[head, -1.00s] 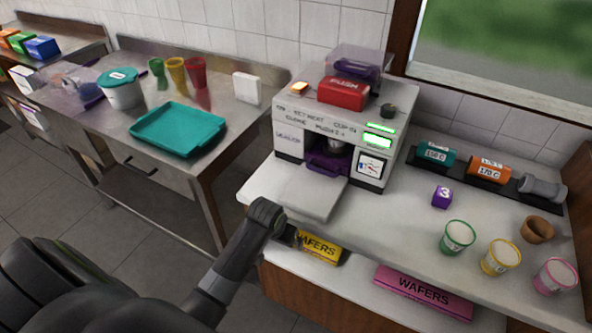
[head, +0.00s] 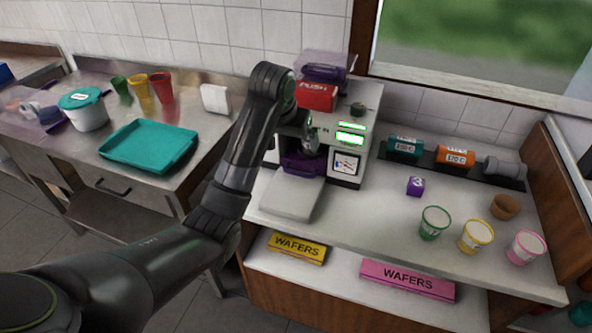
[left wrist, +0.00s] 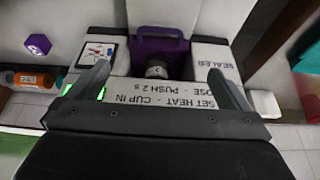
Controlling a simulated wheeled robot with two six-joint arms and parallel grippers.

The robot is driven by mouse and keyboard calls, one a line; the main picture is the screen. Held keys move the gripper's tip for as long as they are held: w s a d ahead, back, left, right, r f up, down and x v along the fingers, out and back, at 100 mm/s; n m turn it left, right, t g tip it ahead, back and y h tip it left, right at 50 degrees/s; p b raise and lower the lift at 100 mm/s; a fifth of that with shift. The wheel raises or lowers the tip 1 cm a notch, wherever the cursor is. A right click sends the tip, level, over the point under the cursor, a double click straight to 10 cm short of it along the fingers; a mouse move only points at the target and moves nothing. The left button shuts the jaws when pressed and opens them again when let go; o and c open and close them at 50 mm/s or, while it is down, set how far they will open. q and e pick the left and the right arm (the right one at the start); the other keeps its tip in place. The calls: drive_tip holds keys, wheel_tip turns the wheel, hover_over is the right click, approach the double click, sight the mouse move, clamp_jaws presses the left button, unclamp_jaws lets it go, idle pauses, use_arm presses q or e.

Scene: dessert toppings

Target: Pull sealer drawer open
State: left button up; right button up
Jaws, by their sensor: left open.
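The sealer (head: 346,150) is a white machine with a red PUSH block (head: 316,96) on top and a green-lit display. Its purple drawer (head: 303,165) is low in the front opening, with a pale flat plate in front. In the left wrist view, the purple drawer with its handle slot (left wrist: 158,34) shows beyond my fingers, with a dark round part beside it. My left gripper (head: 309,136) is in front of the sealer's face, above the drawer. Its fingers (left wrist: 158,78) are spread and empty, apart from the handle. My arm hides part of the sealer's left side. My right gripper is out of view.
A purple cube (head: 415,186), several cups (head: 435,222) and a rack with teal and orange cylinders (head: 454,159) stand right of the sealer. Yellow (head: 297,247) and pink (head: 408,279) wafer boxes lie on the shelf below. A teal tray (head: 150,146) is on the left table.

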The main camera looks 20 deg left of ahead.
sight(299, 173)
use_arm(q)
drive_tip(key=p+x, duration=0.1)
drive_tip(key=x, duration=1.4)
drive_tip(key=shift+w+f, duration=0.15)
drive_tip(key=shift+f, duration=0.15)
drive_tip(key=shift+w+f, duration=0.3)
drive_tip(key=shift+f, duration=0.35)
drive_tip(key=c, duration=1.1)
